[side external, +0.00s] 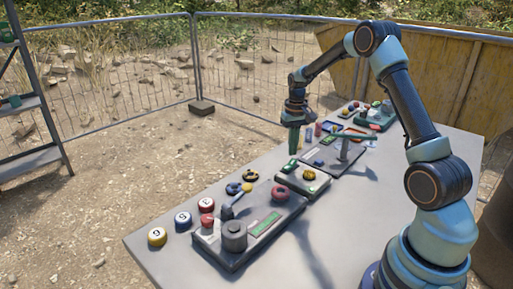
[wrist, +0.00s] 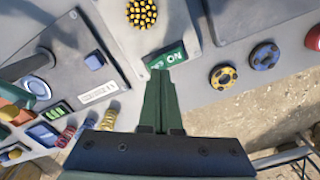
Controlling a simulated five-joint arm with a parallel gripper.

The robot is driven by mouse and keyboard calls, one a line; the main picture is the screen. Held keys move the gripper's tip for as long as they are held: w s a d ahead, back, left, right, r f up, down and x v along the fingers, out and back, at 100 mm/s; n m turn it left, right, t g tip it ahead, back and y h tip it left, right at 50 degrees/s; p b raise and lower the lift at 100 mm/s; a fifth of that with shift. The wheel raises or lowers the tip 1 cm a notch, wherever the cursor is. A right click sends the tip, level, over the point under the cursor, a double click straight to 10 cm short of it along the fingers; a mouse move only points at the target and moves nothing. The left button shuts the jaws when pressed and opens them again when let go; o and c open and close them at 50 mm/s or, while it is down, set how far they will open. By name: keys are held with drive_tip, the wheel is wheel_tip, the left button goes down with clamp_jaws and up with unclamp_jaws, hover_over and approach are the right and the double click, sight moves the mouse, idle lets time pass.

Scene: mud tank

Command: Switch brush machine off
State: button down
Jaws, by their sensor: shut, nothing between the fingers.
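The brush machine (side external: 302,185) is a pale box on the table with a round yellow-and-black brush (side external: 309,174) on top. In the wrist view the brush (wrist: 141,12) is at the top edge, and the machine's body (wrist: 150,40) is partly cut off. A green rocker switch (wrist: 168,58) with white lettering that looks like ON, upside down, sits at its near edge. My gripper (wrist: 160,74) is shut and empty, its tips right at the switch and covering part of it. I cannot tell whether they touch. In the side view my gripper (side external: 294,152) points down above the switch (side external: 290,166).
A lever console (wrist: 108,88) stands close beside the machine. Colored rings (wrist: 223,77) lie on the other side. A larger panel (side external: 235,257) with a red ring and grey cylinder, and numbered balls (side external: 157,237), occupy the table's front. Bare tabletop (side external: 350,215) lies to the right.

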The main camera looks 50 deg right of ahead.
sight(292, 162)
drive_tip(key=shift+f, duration=1.55)
idle(0.9)
drive_tip(key=shift+r, duration=3.55)
drive_tip(key=shift+a, duration=0.1)
drive_tip(key=s+a+r+n+t, duration=0.1)
drive_tip(key=a+r, duration=0.5)
drive_tip(key=r, duration=0.1)
drive_tip(key=s+a+r+n+t, duration=0.2)
drive_tip(key=s+a, duration=0.5)
drive_tip(key=a, duration=0.1)
drive_tip(key=s+a+r+n+t, duration=0.2)
drive_tip(key=s+a+r+n, duration=0.1)
drive_tip(key=s+a, duration=0.4)
drive_tip(key=shift+s+a+r+t, duration=0.15)
drive_tip(key=shift+a+r+t, duration=0.15)
drive_tip(key=shift+a, duration=0.2)
drive_tip(key=c, duration=1.5)
unclamp_jaws()
drive_tip(key=shift+c, duration=0.2)
